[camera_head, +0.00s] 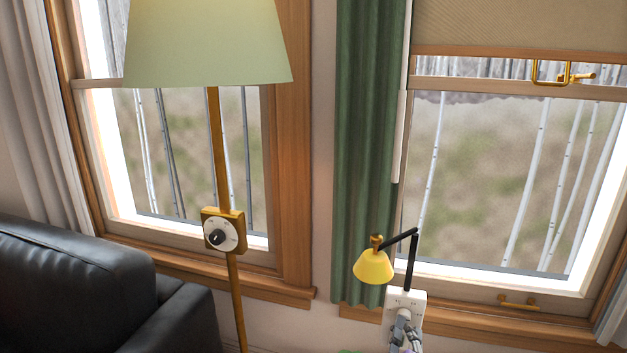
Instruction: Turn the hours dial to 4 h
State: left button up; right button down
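A brass box on the floor lamp's pole carries a round silver dial (220,233) with a black knob; its markings are too small to read. A white box (393,298) with small dark marks stands at the lower middle right, partly hidden by my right gripper. I cannot tell which of the two bears the hours dial. My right gripper (404,322) is grey and comes up from the bottom edge, in front of the lower part of the white box. Whether its fingers are open or shut, or touch the box, cannot be told. My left gripper is not in view.
The floor lamp has a pale green shade (208,45). A small yellow lamp (373,267) on a black arm hangs close to the white box's upper left. A black leather sofa (75,285) fills the lower left. A green curtain (366,140) hangs between two windows.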

jog(key=shift+w+d+r, duration=0.15)
jog(key=shift+d+r, duration=0.1)
jog(key=shift+r, duration=0.2)
jog(key=shift+d, duration=0.1)
jog(key=shift+d+f+b, duration=0.2)
jog(key=shift+d+b, duration=0.05)
jog(key=shift+b, duration=0.05)
jog(key=shift+s, duration=0.25)
jog(key=shift+s+a+f, duration=0.1)
jog(key=shift+s+f, duration=0.1)
jog(key=shift+s, duration=0.15)
jog(key=v, duration=0.5)
jog(key=shift+a, duration=0.2)
